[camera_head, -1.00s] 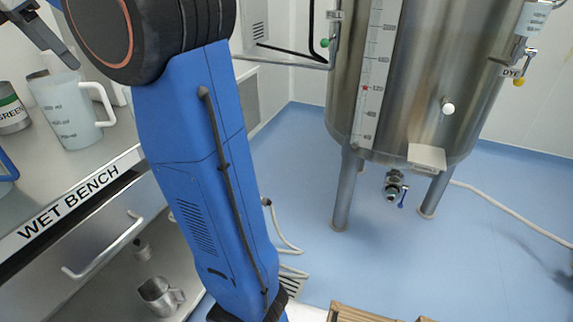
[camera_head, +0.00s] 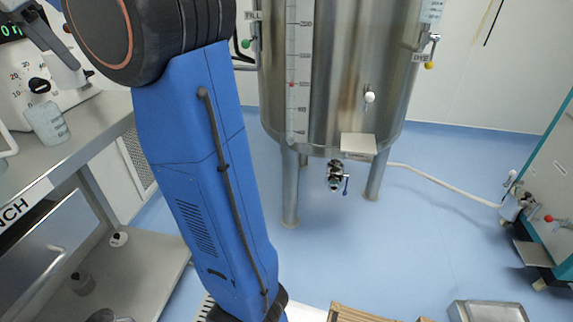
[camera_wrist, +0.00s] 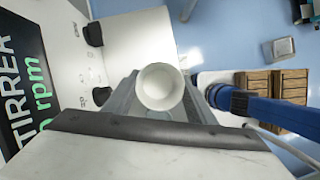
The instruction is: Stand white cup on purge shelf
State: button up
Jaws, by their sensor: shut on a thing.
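The white cup (camera_wrist: 160,85) sits between the fingers of my gripper (camera_wrist: 162,105) in the wrist view, seen from above with its round open mouth facing the camera. In the head view the cup (camera_head: 68,75) shows at the upper left, partly hidden, below my gripper (camera_head: 60,52). My gripper is shut on it, above the bench area. No shelf labelled purge can be read. A small metal ledge (camera_head: 532,253) juts from a teal machine at the right; I cannot tell whether it is the purge shelf.
A steel tank (camera_head: 335,70) on legs stands ahead. The wet bench (camera_head: 95,118) is at the left, with a graduated beaker (camera_head: 47,123) and a stirrer (camera_head: 25,85). A hose (camera_head: 440,180) crosses the blue floor, which is largely open. A metal box (camera_head: 487,311) is at lower right.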

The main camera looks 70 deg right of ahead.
aim_at(534, 253)
jog(key=k+j+z, duration=0.1)
jog(key=z, duration=0.4)
jog(key=k+z, duration=0.1)
jog(key=z, duration=0.35)
jog(key=k+z, duration=0.15)
jog(key=z, duration=0.35)
jog(key=k+z, duration=0.15)
jog(key=z, duration=0.3)
jog(key=k+z, duration=0.1)
jog(key=z, duration=0.4)
jog(key=i+j+z, duration=0.2)
jog(key=i+z, duration=0.2)
jog(key=i+j+z, duration=0.3)
jog(key=z, duration=0.15)
jog(key=i+j+z, duration=0.25)
jog(key=j+z, duration=0.15)
jog(key=i+j+z, duration=0.2)
jog(key=j+z, duration=0.2)
jog(key=j, duration=0.15)
jog(key=i+j+z, duration=0.1)
jog(key=j+z, duration=0.45)
jog(key=k+l, duration=0.1)
